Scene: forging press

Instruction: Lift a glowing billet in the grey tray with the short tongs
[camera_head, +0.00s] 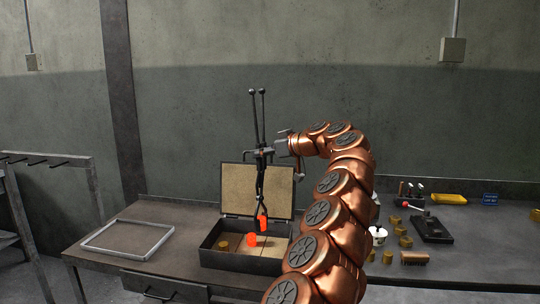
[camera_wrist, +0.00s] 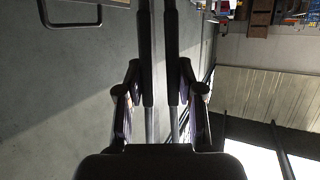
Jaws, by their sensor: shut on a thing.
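My gripper (camera_head: 270,151) is shut on the short tongs (camera_head: 254,112) and holds them upright, handles up and jaws down. In the wrist view my gripper (camera_wrist: 160,100) has its fingers on either side of the two tong handles (camera_wrist: 171,55). The dark grey tray (camera_head: 227,258) stands on the bench. One glowing orange billet (camera_head: 263,223) is at the tong tips, over the tray's back part; whether it is clear of the tray floor I cannot tell. A second glowing billet (camera_head: 252,240) stands in the tray, just in front and to the left.
A tan-lined lid panel (camera_head: 280,190) stands up behind the tray. An empty grey rectangular frame (camera_head: 99,247) lies left on the bench. Brass-coloured pieces (camera_head: 404,242), a dark block (camera_head: 432,231) and a yellow tray (camera_head: 450,199) are at right. A metal rack (camera_head: 78,190) stands far left.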

